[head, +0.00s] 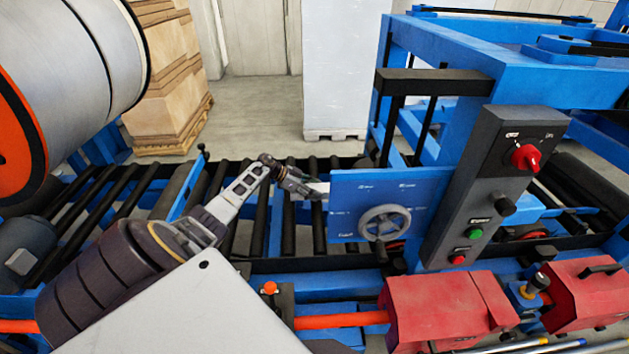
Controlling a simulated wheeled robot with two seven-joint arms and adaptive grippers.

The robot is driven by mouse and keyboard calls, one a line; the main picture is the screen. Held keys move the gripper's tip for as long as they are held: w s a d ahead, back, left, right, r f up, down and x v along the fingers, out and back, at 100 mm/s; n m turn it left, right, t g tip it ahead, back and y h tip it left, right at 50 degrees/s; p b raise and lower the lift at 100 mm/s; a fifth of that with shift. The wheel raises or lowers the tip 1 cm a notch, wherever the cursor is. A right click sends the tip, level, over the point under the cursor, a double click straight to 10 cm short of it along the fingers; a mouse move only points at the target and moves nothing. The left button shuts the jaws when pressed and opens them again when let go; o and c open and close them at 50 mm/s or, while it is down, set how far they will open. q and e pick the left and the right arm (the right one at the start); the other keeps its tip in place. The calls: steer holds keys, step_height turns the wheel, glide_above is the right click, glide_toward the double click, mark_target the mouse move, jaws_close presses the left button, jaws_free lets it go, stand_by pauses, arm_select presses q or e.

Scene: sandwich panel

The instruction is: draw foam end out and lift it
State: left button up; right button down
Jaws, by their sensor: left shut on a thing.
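My left arm reaches over the roller conveyor. Its gripper (305,186) is at the left edge of the blue panel with the handwheel. The gripper is shut on a small pale piece, the foam end (321,189), which shows just at its fingertips. The rest of the foam is hidden behind the blue panel, so I cannot tell how far it reaches. My right gripper is not in view.
The blue panel (345,185) with its grey handwheel (385,222) stands close right of the gripper. A dark control box (500,165) is further right. Black rollers (115,195) lie open to the left. Red housings (445,308) stand in front.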

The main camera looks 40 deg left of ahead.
arm_select(q)
steer(key=o, duration=1.1)
steer(key=shift+d+f, duration=0.15)
steer(key=shift+f, duration=0.45)
steer(key=shift+r, duration=0.1)
steer(key=shift+v, duration=1.1)
steer(key=shift+w+r+v, duration=0.1)
steer(key=shift+v, duration=2.35)
steer(key=shift+w+r+v, duration=0.1)
steer(key=shift+v, duration=2.4)
steer(key=shift+s, duration=0.15)
